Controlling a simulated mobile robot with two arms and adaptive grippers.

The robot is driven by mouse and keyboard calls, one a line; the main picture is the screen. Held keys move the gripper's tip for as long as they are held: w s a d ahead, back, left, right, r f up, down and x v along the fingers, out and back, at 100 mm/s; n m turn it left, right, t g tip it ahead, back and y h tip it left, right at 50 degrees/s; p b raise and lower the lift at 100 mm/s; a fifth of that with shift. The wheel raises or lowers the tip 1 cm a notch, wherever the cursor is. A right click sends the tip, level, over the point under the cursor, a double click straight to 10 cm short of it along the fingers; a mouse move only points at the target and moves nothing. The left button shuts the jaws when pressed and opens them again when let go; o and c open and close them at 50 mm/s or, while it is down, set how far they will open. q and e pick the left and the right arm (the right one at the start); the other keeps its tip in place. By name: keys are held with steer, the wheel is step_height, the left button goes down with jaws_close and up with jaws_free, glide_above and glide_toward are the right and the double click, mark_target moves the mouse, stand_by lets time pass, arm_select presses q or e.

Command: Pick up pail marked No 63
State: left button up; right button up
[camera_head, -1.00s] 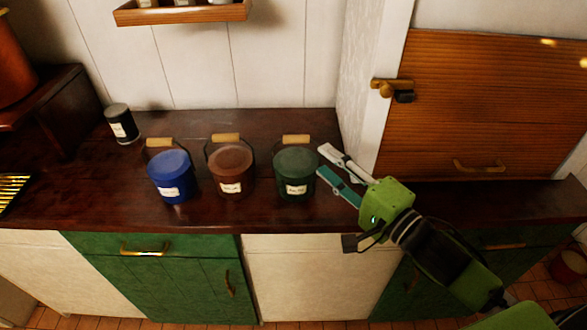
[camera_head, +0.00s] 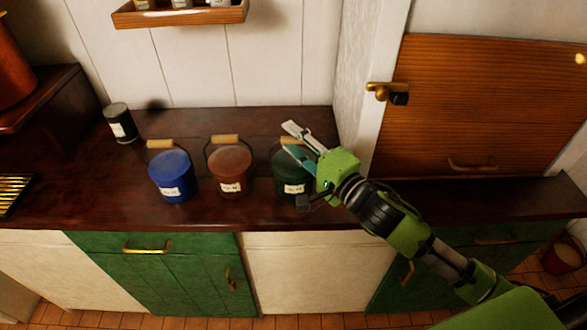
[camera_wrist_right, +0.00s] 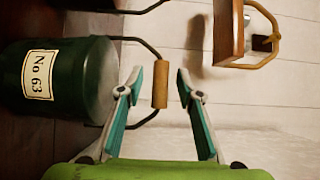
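The dark green pail (camera_head: 283,179) stands on the counter at the right end of a row of pails. In the right wrist view its label (camera_wrist_right: 38,74) reads No 63, on the pail body (camera_wrist_right: 72,85). Its wire bail ends in a wooden grip (camera_wrist_right: 160,84). My right gripper (camera_head: 289,137) is over the back of this pail and hides its grip in the head view. In the right wrist view the gripper (camera_wrist_right: 159,78) is open, with the wooden grip between its fingers and a gap on both sides. My left gripper is not in view.
A brown pail (camera_head: 230,172) and a blue pail (camera_head: 170,177) stand to the left on the dark counter (camera_head: 110,205). A black labelled canister (camera_head: 120,124) is farther left. A wooden shelf (camera_head: 180,17) hangs above. A wall post (camera_head: 352,90) rises at right.

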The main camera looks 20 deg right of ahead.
jaws_close()
steer(key=shift+w+r, duration=0.1)
steer(key=shift+r, duration=0.1)
stand_by(0.3)
